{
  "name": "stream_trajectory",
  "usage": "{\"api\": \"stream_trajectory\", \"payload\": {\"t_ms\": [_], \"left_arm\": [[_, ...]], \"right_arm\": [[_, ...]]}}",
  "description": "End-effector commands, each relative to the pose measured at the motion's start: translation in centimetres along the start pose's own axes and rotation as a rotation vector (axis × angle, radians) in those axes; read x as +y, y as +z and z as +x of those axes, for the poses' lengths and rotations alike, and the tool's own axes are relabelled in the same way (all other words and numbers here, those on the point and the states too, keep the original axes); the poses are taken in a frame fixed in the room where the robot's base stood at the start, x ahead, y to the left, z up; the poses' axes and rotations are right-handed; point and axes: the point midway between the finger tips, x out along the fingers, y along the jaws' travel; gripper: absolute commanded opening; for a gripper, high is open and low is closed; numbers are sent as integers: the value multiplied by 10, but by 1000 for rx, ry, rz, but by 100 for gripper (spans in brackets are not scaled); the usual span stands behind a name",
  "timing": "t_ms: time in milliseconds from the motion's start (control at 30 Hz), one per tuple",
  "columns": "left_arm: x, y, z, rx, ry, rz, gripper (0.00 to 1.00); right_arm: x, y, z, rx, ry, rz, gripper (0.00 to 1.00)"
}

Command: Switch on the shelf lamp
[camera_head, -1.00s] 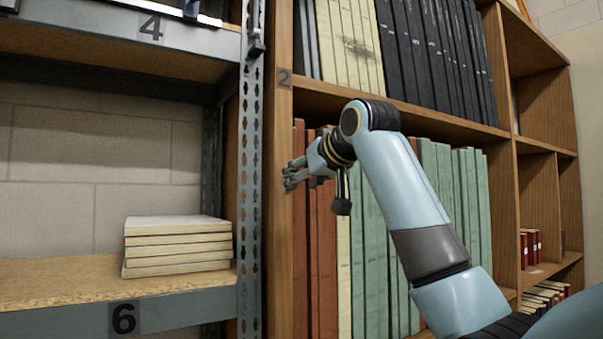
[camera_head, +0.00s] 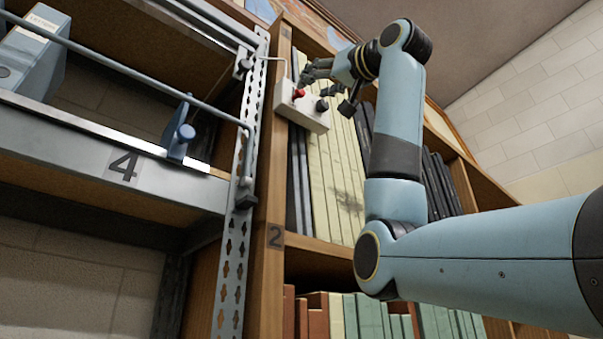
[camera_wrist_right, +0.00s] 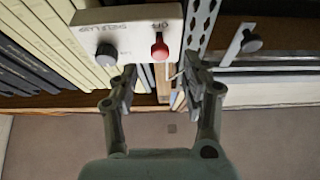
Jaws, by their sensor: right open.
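A pale switch box (camera_head: 307,115) is fixed at the upper front of the wooden bookcase, with a red-tipped lever (camera_head: 298,93) and a black knob (camera_head: 322,105). In the right wrist view the box (camera_wrist_right: 134,25) carries the red lever (camera_wrist_right: 159,46) on the right and the black knob (camera_wrist_right: 106,54) on the left; its lettering is hard to read. My right gripper (camera_head: 309,73) is open and empty close to the box. In the wrist view its fingertips (camera_wrist_right: 162,76) stand either side of the red lever's line, apparently short of it. No lamp is recognisable. My left gripper is out of view.
Pale and dark volumes (camera_head: 335,170) fill the bookcase behind the box. A thin cable or rod rises beside the box.

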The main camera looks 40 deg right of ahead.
Motion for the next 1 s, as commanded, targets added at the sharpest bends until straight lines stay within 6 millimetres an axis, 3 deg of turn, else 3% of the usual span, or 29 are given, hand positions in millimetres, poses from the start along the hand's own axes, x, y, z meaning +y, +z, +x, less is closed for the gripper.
{"api": "stream_trajectory", "payload": {"t_ms": [100, 300, 433, 667, 1000], "left_arm": [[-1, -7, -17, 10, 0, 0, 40], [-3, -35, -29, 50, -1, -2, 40], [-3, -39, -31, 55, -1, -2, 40], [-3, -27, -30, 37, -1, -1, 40], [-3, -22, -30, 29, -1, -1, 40]], "right_arm": [[-1, -3, 26, -4, -2, 1, 47], [0, -2, 50, -1, -1, 0, 47], [0, 0, 56, -2, -1, -1, 47], [0, 1, 56, -1, 0, -1, 47], [0, 1, 56, 0, 0, -1, 4]]}}
